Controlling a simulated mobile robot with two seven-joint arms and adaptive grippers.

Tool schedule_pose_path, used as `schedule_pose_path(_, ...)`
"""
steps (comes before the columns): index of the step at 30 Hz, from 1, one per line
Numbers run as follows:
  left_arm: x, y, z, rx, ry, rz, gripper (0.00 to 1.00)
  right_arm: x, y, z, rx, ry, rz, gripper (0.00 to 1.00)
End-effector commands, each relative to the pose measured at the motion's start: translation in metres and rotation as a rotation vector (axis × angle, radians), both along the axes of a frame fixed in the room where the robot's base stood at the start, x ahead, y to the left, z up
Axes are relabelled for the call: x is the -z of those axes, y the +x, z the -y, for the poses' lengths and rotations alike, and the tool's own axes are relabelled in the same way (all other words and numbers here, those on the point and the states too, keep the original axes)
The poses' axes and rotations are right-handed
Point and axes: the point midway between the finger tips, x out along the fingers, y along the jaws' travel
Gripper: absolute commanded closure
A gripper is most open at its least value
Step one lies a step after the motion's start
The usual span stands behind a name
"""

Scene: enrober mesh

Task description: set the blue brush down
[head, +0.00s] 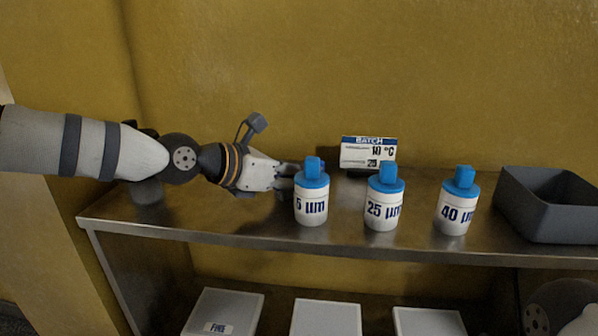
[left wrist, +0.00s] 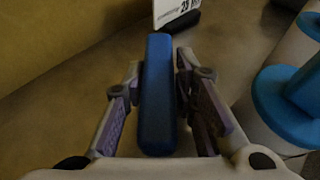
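The blue brush (left wrist: 157,100) lies lengthwise between the two fingers of my left gripper (left wrist: 160,75) in the left wrist view. The fingertips close in on its sides and appear to hold it. In the head view my left gripper (head: 287,176) is low over the left part of the steel shelf (head: 240,218), just left of the 5 µm bottle (head: 311,205). There the brush is mostly hidden behind that bottle. I cannot tell whether the brush touches the shelf. My right gripper is not in view.
The 25 µm bottle (head: 382,210) and 40 µm bottle (head: 455,212), both blue-capped, stand to the right. A batch sign (head: 368,153) stands behind them. A grey bin (head: 560,222) is at the right end. White-topped boxes (head: 326,318) sit below. The shelf's left front is clear.

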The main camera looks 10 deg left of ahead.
Motion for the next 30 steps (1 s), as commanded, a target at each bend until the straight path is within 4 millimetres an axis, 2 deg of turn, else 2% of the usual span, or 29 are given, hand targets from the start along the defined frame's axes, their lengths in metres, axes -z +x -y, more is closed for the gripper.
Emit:
schedule_pose_path(1, 0.000, 0.000, 0.000, 0.000, 0.001, -0.001, 0.60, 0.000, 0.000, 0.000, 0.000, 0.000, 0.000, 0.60)
schedule_pose_path(2, 0.000, 0.000, 0.000, 0.000, 0.001, -0.001, 0.56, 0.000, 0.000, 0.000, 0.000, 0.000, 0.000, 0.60)
schedule_pose_path(10, 0.000, 0.000, 0.000, 0.000, 0.001, -0.002, 0.56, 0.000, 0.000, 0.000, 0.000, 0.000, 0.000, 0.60)
schedule_pose_path(14, -0.008, -0.005, -0.005, -0.001, 0.001, 0.001, 0.56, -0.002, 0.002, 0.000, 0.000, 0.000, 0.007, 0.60)
schedule_pose_path(24, -0.040, -0.054, -0.055, -0.002, -0.003, 0.006, 0.56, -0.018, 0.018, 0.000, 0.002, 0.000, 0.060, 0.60)
schedule_pose_path(30, -0.048, -0.074, -0.074, -0.001, -0.001, 0.002, 0.56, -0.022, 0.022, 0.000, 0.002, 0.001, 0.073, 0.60)
